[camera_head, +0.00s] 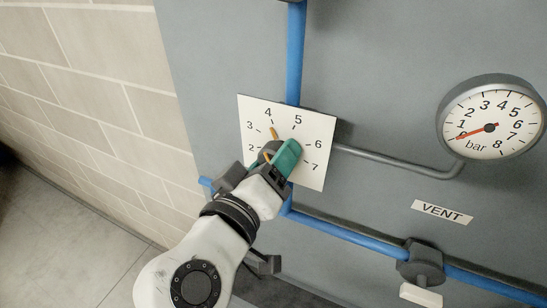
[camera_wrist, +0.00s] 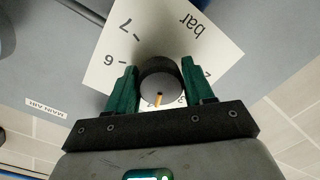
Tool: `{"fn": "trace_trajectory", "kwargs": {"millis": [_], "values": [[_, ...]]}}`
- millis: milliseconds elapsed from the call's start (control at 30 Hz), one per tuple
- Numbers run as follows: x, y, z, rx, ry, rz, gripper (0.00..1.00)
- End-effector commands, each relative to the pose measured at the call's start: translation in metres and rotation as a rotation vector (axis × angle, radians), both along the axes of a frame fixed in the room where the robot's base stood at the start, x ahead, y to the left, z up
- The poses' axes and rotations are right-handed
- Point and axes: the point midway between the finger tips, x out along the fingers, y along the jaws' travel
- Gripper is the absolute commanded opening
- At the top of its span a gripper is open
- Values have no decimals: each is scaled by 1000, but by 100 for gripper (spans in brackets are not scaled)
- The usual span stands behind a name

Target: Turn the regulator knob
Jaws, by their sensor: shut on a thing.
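The regulator knob (camera_wrist: 160,78) is a dark round cylinder with an orange line on its face, standing out from a white dial plate (camera_head: 311,178). The plate is numbered, with 2 to 7 readable in the head view. My gripper (camera_head: 280,153) is shut on the knob, its green fingers on opposite sides, as the wrist view (camera_wrist: 160,68) shows. In the head view the fingers hide most of the knob. An orange mark shows on the plate below the 4. The pressure gauge (camera_head: 488,145) is round and white; its red needle points to the low end, near 0.
Blue pipes (camera_head: 296,55) run above and below the plate on a grey panel (camera_head: 390,60). A thin grey pipe (camera_head: 400,162) links plate and gauge. A VENT label (camera_head: 442,212) sits above a dark valve fitting (camera_head: 421,264). A tiled wall (camera_head: 90,60) is at left.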

Motion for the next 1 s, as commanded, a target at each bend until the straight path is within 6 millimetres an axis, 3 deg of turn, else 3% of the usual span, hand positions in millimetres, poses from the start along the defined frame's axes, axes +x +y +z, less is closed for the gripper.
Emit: {"fn": "trace_trajectory", "kwargs": {"millis": [200, 233, 467, 767, 1000], "values": [[0, 0, -1, -1, 1, -1, 22], [0, 0, -1, -1, 1, -1, 53], [0, 0, 0, 0, 0, 0, 75], [-3, 2, 0, 1, -1, 1, 75], [-36, 15, -1, 3, -2, 5, 75]]}}
